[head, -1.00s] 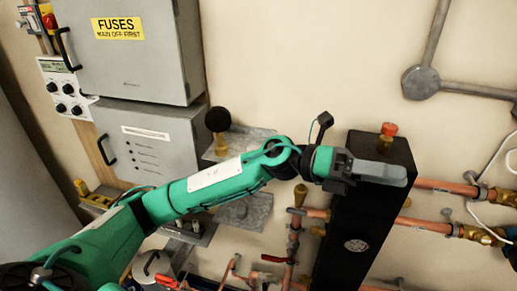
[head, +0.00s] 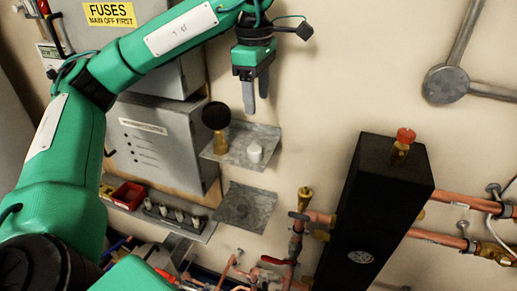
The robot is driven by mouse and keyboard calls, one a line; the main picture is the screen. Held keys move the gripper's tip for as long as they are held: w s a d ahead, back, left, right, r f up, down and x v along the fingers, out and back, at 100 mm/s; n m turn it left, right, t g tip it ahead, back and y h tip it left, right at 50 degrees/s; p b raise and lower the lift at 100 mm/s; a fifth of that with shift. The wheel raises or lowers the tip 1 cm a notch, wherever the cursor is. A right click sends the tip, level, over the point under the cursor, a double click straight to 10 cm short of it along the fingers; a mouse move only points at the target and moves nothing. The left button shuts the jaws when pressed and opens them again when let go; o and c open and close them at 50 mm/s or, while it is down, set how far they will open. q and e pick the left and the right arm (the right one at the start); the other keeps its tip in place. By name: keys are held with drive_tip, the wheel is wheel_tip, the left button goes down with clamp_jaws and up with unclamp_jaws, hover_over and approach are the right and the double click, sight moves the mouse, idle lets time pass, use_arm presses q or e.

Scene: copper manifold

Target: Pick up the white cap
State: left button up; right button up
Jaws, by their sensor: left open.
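The white cap (head: 255,152) is a small white cylinder. It stands on the upper grey metal shelf (head: 238,136) on the wall, near the shelf's right side. My left gripper (head: 255,98) is open and empty, with its fingers pointing down. In the picture it is above the cap and apart from it. My right gripper is not in view.
A brass piece with a black ball top (head: 218,124) stands just left of the cap. A lower grey shelf (head: 245,207) is below. A black box (head: 373,205) with a red-topped fitting (head: 403,140) and copper pipes (head: 455,198) is at the right. Grey cabinets (head: 160,140) are at the left.

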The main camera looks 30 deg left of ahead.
use_arm(q)
drive_tip(key=a, duration=0.1)
drive_tip(key=p, duration=0.2)
hover_over(253, 148)
drive_tip(key=f, duration=0.7)
drive_tip(key=shift+w+a+f, duration=0.25)
drive_tip(key=shift+w+f, duration=0.05)
drive_tip(key=shift+f, duration=0.05)
drive_tip(key=shift+s+d+f+p, duration=0.1)
drive_tip(key=shift+f+p, duration=0.25)
drive_tip(key=shift+f, duration=0.05)
drive_tip(key=f, duration=0.1)
drive_tip(key=f+p, duration=0.2)
drive_tip(key=f, duration=0.1)
drive_tip(key=shift+s+d+f, duration=0.1)
drive_tip(key=shift+s, duration=0.15)
drive_tip(key=shift+f, duration=0.25)
drive_tip(key=c, duration=1.1)
drive_tip(key=shift+o, duration=0.2)
drive_tip(key=shift+w+r, duration=0.1)
